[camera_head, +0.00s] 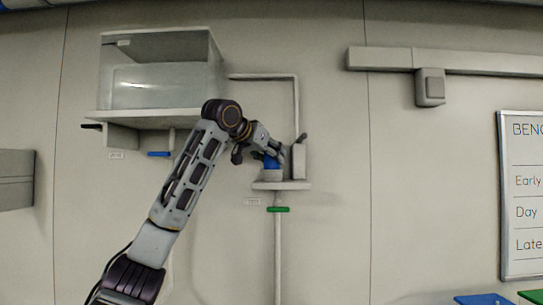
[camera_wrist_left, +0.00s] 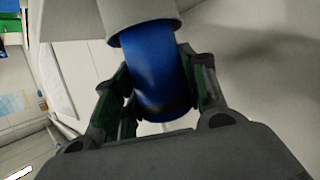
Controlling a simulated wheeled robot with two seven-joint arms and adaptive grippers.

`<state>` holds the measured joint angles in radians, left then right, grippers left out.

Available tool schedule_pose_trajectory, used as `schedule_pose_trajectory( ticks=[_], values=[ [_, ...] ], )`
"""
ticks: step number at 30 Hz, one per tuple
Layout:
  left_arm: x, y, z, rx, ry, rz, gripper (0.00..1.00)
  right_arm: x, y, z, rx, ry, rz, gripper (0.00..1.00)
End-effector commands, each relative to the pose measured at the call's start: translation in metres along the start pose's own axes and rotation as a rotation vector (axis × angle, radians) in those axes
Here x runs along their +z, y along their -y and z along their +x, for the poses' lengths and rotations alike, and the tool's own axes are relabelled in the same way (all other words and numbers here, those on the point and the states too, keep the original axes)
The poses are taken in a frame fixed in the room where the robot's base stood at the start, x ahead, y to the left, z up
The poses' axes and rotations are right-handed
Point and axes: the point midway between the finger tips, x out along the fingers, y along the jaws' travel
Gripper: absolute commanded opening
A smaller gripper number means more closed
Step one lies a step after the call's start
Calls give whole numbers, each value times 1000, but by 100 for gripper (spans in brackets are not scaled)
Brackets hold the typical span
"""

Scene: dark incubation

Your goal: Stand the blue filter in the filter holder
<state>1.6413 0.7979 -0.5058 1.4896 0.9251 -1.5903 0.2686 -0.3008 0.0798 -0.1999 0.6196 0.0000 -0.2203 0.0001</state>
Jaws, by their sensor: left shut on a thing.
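The blue filter (camera_head: 271,162) is a short blue cylinder. My left gripper (camera_head: 273,153) is shut on it at the wall-mounted holder. In the left wrist view the filter (camera_wrist_left: 156,75) sits between the two fingers of the left gripper (camera_wrist_left: 163,88). Its far end meets a pale round collar (camera_wrist_left: 112,14), which looks like the cup of the filter holder (camera_head: 270,177). In the head view the filter appears upright in or just above that cup; the fingers partly hide it, so I cannot tell how deep it sits. My right gripper is not in view.
A clear tank (camera_head: 160,86) stands on a wall shelf (camera_head: 150,119) to the left, with a blue handle (camera_head: 158,154) below. A green handle (camera_head: 278,209) is under the holder. A pipe (camera_head: 297,105) rises behind it.

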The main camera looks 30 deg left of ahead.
Motion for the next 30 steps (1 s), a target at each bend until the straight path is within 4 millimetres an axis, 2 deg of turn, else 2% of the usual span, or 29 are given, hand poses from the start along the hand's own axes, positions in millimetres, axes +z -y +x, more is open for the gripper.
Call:
schedule_pose_trajectory(
  ticks=[13, 14, 18, 30],
  values=[
    [4, 0, 2, 0, 0, 0, 16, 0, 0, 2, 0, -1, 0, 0],
    [4, 0, 2, 0, 1, 0, 45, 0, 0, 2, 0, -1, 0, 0],
    [3, 0, 1, -1, 1, 0, 63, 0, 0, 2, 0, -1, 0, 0],
    [2, 0, 1, 0, 0, 0, 64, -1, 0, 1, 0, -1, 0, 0]
  ],
)
